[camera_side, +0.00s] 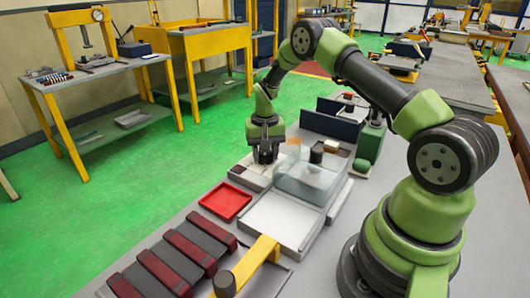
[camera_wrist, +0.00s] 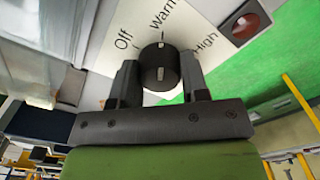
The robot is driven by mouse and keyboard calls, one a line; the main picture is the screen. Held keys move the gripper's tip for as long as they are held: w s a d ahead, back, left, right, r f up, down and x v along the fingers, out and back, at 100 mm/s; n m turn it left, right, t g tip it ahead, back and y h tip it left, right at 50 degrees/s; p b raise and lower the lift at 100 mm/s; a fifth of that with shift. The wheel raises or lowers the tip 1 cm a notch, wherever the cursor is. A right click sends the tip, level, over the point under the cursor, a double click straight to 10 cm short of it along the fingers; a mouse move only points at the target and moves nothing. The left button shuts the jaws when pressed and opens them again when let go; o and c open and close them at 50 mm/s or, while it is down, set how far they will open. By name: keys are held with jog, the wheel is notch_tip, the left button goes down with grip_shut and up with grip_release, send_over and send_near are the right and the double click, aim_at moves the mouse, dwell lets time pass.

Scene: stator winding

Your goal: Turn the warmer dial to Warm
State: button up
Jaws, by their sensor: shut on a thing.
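The warmer dial (camera_wrist: 158,67) is a round black knob with a white mark, in the wrist view. It sits on a pale panel (camera_wrist: 112,48) printed Off, Warm and High. The white mark points up in the picture, roughly toward the Warm label (camera_wrist: 163,16); I cannot tell if it lines up exactly. My gripper (camera_wrist: 159,78) is shut on the dial, one finger on each side. In the side view my gripper (camera_side: 265,155) points down at the pale panel (camera_side: 246,172).
A red tray (camera_side: 226,201) lies in front of the panel. A clear box (camera_side: 308,183) stands close on the right, beside a white tray (camera_side: 279,218). A dark blue upright plate (camera_side: 328,124) is behind. A yellow-handled tool (camera_side: 246,262) and dark red bars (camera_side: 186,250) lie at the front.

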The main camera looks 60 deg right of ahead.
dwell(0.4)
jog(key=o, duration=0.9)
jog(key=shift+r, duration=0.1)
notch_tip(320, 180, up, 10)
jog(key=shift+f, duration=0.2)
jog(key=shift+r, duration=0.1)
